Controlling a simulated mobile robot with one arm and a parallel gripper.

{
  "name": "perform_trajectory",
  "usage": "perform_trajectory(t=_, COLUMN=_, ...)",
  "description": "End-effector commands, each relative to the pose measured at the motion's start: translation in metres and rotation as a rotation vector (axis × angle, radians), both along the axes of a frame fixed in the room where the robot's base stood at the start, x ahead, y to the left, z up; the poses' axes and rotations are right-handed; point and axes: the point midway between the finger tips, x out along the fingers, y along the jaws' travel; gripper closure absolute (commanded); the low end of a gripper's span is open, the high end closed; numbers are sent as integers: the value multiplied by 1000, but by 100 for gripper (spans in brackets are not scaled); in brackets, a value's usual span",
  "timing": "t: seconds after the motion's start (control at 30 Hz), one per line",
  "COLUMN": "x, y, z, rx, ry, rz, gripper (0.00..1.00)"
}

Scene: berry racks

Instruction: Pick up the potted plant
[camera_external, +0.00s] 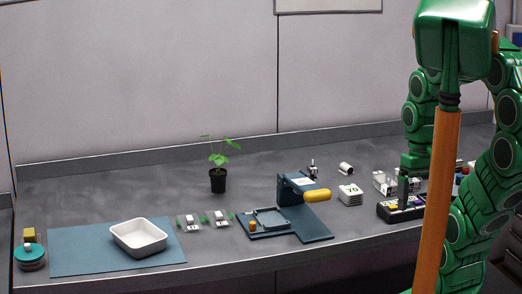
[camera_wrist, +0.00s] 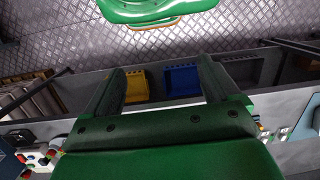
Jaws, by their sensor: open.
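The potted plant (camera_external: 218,178) stands upright on the grey worktop, towards the back and left of centre in the external view. It has a small dark pot and a thin stem with a few green leaves. In the wrist view my gripper (camera_wrist: 162,82) shows two green fingers spread apart with nothing between them. The plant does not show in the wrist view. In the external view my green arm is at the right, well away from the plant, and I cannot make out the fingertips there.
A white tray (camera_external: 116,231) on a blue mat (camera_external: 76,256) is at the left. A blue device with a yellow handle (camera_external: 317,195) stands right of the plant. Worktop around the pot is clear. The wrist view shows a yellow bin (camera_wrist: 137,87) and a blue bin (camera_wrist: 182,82).

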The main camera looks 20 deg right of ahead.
Motion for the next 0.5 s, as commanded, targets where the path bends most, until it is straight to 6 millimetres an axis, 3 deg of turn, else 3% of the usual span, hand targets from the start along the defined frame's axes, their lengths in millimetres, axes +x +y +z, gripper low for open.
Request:
perform_trajectory(t=0.03, x=1, y=-16, z=-1, rx=-51, ry=1, rz=-40, gripper=10)
perform_trajectory(t=0.33, x=6, y=-21, z=0, rx=-68, ry=-1, rz=-51, gripper=10)
perform_trajectory(t=0.5, x=38, y=-17, z=8, rx=-64, ry=-29, rz=-29, gripper=10)
